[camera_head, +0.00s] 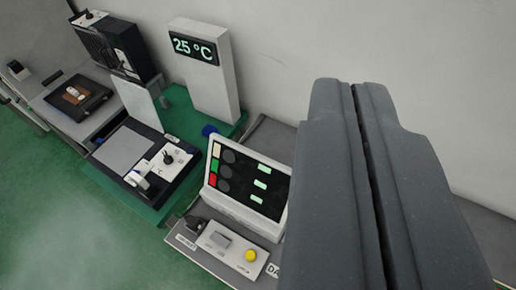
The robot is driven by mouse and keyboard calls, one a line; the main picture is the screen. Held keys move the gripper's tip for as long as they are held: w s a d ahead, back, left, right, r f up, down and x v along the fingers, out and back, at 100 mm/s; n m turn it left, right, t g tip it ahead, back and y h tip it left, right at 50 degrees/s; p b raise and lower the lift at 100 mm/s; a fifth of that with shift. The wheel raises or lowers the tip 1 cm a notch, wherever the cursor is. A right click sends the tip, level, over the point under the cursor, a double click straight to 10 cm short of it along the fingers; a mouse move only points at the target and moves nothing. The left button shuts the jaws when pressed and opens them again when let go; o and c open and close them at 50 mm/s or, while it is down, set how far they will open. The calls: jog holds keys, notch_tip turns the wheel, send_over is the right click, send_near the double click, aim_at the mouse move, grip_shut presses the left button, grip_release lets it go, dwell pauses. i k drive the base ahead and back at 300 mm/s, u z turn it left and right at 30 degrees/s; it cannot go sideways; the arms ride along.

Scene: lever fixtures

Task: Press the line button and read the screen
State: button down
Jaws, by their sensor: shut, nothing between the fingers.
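My gripper (362,95) is large in the right half of the view, its two dark grey fingers shut together with a thin dark seam between them and nothing held. Left of it is a white-framed screen unit (240,206) with a dark display, several lit pale-green blocks, and white, green and red patches down its left side. Below the screen is a light grey panel (216,262) with a round yellow button (250,255) and a grey rectangular part (221,240). Small labels on the panel are too small to read. The gripper hides what lies right of the panel.
A white tower (205,85) showing "25 °C" stands behind on a green base. Left of the screen is a black device (145,160) with a grey plate and a knob. A black box (110,45) and a dark tray (78,97) are farther left. Green floor (50,220) is clear at lower left.

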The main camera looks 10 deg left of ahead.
aim_at(250, 256)
jog(key=u, duration=0.1)
jog(key=k, duration=1.35)
jog(key=u, duration=0.25)
